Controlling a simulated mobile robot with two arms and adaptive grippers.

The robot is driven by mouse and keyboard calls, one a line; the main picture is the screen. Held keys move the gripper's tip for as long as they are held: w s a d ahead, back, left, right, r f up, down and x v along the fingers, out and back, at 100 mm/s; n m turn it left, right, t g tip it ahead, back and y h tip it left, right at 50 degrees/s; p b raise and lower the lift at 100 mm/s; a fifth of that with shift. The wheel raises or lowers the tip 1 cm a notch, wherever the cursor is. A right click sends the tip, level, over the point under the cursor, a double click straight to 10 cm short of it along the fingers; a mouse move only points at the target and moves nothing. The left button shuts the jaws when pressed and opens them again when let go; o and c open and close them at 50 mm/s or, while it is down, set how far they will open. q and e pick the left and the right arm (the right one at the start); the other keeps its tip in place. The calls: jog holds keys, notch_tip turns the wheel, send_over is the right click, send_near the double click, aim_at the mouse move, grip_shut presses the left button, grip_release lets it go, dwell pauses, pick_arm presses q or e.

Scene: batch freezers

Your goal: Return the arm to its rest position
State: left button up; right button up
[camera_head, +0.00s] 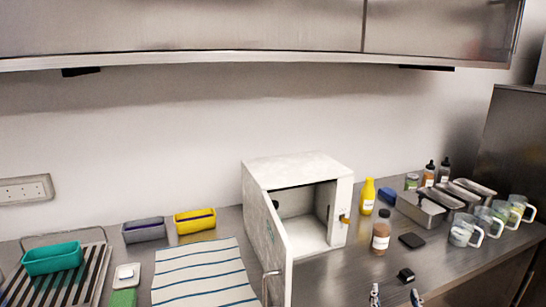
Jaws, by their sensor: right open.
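My right gripper (395,297) shows only at the bottom edge, right of centre. Its two fingertips stand apart with nothing seen between them; the rest of the arm is out of frame. It is in front of the counter (345,275), low and to the right of the white box freezer (298,168). The freezer's door (267,238) stands open toward me, and the part of its inside that shows looks empty. My left gripper is not in view.
A brown jar (381,236), yellow bottle (368,196), metal trays (421,210) and glass mugs (463,231) stand at right. A small black block (406,275) lies near my right gripper. A striped cloth (203,275) and teal bin (52,259) are at left. Cabinets (180,27) hang above.

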jog(key=s+a+f+n+g+y, duration=0.1)
jog(key=s+a+f+g+y, duration=0.1)
jog(key=s+f+g, duration=0.45)
jog(key=s+a+f+n+g+y, duration=0.1)
jog(key=s+a+f+n+g, duration=0.15)
jog(key=s+f, duration=0.75)
jog(key=s+a+f+n+g+y, duration=0.1)
jog(key=s+a+g, duration=0.1)
jog(key=s, duration=0.5)
jog(key=s+a+n+g+y, duration=0.1)
jog(key=s+a+g, duration=0.15)
jog(key=s, duration=0.55)
notch_tip(320, 180, down, 25)
jog(key=s+g, duration=0.1)
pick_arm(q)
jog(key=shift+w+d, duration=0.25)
pick_arm(e)
jog(key=s+d+f+g, duration=0.1)
jog(key=s+d+f, duration=0.2)
jog(key=s+f, duration=1.4)
jog(key=shift+s, duration=0.35)
jog(key=shift+f, duration=0.1)
